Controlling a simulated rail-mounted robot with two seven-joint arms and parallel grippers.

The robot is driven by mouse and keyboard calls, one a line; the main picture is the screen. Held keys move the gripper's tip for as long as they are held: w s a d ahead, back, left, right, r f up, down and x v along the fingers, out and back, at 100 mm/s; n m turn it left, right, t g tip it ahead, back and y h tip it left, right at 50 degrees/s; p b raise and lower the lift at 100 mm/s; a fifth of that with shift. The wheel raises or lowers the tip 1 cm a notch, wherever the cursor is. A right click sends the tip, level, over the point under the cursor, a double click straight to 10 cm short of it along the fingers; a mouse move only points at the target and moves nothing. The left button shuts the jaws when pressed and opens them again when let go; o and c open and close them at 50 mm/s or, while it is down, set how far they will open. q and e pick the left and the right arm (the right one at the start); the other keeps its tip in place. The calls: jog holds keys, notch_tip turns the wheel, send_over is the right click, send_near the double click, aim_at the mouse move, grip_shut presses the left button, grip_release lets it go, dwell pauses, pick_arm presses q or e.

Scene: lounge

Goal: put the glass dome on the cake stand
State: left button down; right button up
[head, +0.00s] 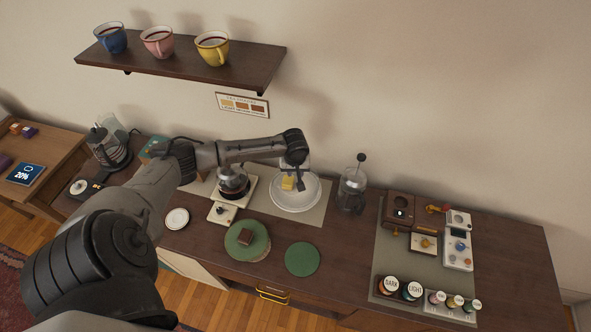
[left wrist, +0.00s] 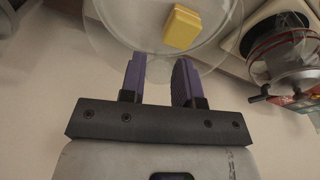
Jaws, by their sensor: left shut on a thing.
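The white cake stand (head: 300,204) stands on the pale mat behind the counter's middle, with a yellow block of cake (head: 288,183) on it. My left gripper (head: 298,185) is right over the stand, pointing down. The dome's round rim shows around the white plate and the yellow cake (left wrist: 182,27). The dome's knob is hard to make out. I cannot tell whether the dome touches the stand. My right gripper is out of view.
A glass press (head: 352,185) stands close right of the stand. A shelf (head: 180,62) with cups hangs above.

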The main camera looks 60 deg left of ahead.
pick_arm(q)
jog(key=shift+f+p, duration=0.2)
jog(key=shift+p, duration=0.2)
dwell(0.6)
jog(key=c, duration=0.8)
grip_release()
jog(key=shift+o, duration=0.2)
notch_tip(320, 180, up, 14)
jog(key=s+d, duration=0.1)
jog(key=shift+d+f+b, duration=0.2)
jog(key=shift+d+b, duration=0.1)
jog(key=shift+s, duration=0.1)
